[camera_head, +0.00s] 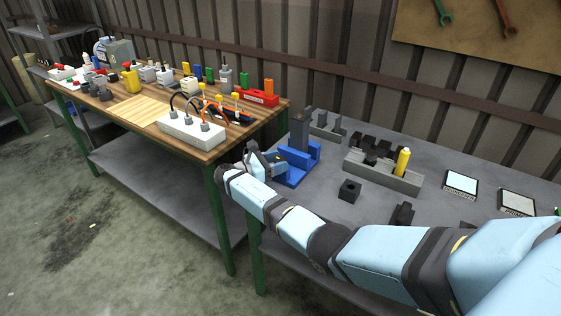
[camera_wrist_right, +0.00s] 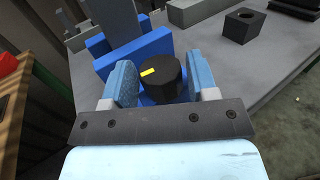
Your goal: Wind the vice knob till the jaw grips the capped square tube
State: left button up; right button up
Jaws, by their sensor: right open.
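The blue vice (camera_head: 313,152) stands at the left end of the grey table. The grey square tube (camera_head: 299,132) stands upright in it; it also shows in the right wrist view (camera_wrist_right: 116,18). I cannot make out the cap, nor whether the jaw touches the tube. The vice knob (camera_wrist_right: 175,90) is black with a yellow mark, on the near side of the vice in the right wrist view. My right gripper (camera_wrist_right: 162,83) is open, its light blue fingers on either side of the knob with gaps showing. In the head view the right gripper (camera_head: 269,164) partly hides the vice. My left gripper is out of view.
A black square block (camera_head: 349,190) and a grey holder (camera_head: 385,176) with a yellow bottle (camera_head: 403,161) stand right of the vice. Two flat panels (camera_head: 461,183) lie further right. A cluttered wooden bench (camera_head: 133,110) adjoins on the left.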

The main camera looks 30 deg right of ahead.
jog(key=w+a+b, duration=0.2)
jog(key=a, duration=1)
jog(key=shift+a, duration=0.2)
jog(key=shift+o, duration=0.2)
